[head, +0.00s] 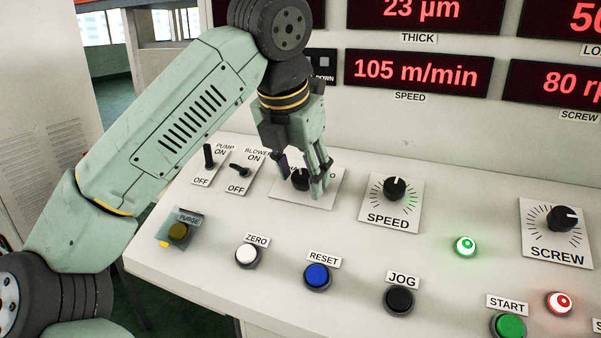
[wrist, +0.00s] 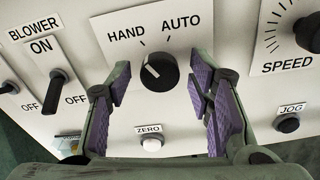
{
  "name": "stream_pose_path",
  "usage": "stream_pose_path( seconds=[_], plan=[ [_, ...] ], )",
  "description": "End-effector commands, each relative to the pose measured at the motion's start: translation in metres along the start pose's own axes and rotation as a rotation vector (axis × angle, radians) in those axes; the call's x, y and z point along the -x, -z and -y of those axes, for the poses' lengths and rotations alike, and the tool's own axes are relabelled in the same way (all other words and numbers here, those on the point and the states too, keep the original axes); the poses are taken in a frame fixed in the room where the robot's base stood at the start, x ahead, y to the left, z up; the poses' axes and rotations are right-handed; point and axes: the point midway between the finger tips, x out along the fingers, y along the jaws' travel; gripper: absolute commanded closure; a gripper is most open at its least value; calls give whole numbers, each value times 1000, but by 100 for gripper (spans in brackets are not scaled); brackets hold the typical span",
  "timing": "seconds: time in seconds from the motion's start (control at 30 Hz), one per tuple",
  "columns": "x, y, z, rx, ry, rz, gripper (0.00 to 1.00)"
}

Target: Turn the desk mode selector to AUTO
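The desk mode selector is a black round knob (wrist: 159,73) on a white plate marked HAND and AUTO (wrist: 105,30). Its white pointer line slants up and left, to the HAND side. In the head view the knob (head: 299,181) shows partly behind the fingers, and most of the plate's lettering is hidden. My gripper (head: 303,177) is above the plate, pointing down. In the wrist view my gripper (wrist: 160,80) is open, with one purple-padded finger on each side of the knob and clear gaps between. Nothing is held.
The PUMP switch (head: 208,157) and BLOWER switch (head: 240,170) stand left of the plate. The SPEED knob (head: 395,189) is to the right. ZERO (head: 248,255), RESET (head: 317,276) and JOG (head: 399,299) buttons lie in front. A display panel (head: 415,72) rises behind.

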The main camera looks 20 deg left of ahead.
Motion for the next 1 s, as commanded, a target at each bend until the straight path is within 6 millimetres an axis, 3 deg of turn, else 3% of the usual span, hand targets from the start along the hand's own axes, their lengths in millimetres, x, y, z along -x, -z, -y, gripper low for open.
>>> stream_pose_path(
  seconds=[0.63,1.0],
  plan=[
    [0,0,0,-1,1,0,98],
    [0,0,0,-60,-3,0,99]
  ],
)
